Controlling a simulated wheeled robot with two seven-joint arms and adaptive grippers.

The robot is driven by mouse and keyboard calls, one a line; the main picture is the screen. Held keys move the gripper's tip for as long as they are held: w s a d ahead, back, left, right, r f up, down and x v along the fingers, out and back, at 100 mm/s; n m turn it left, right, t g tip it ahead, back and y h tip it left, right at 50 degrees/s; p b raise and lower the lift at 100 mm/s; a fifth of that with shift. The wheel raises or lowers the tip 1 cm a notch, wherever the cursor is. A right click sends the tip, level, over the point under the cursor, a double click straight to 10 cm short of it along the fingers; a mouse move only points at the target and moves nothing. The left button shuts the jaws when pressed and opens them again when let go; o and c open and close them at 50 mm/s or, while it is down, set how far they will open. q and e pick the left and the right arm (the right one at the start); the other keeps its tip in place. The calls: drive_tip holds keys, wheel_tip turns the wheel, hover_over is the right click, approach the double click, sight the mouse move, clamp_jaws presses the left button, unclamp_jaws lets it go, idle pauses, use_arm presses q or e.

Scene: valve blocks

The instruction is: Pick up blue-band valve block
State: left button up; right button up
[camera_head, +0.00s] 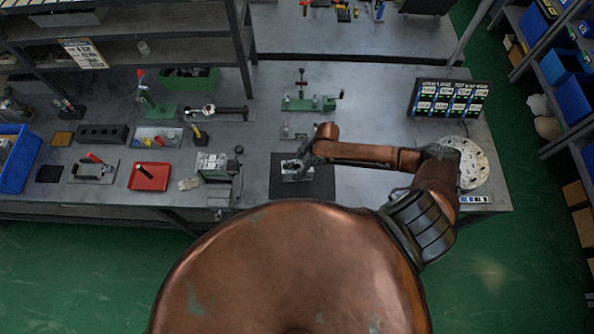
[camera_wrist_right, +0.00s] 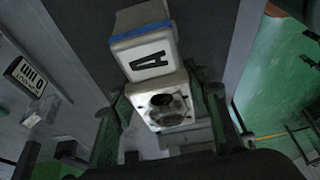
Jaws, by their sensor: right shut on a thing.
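I cannot tell whether the block touches the surface below. My left gripper is not in view.
A green fixture (camera_head: 310,103) stands behind the mat, and a grey vise-like device (camera_head: 217,168) stands to its left. A red tray (camera_head: 149,177) lies further left. A dark display panel (camera_head: 449,99) stands at the back right.

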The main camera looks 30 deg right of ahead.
clamp_jaws()
drive_tip(key=shift+w+r, duration=0.1)
idle(0.3)
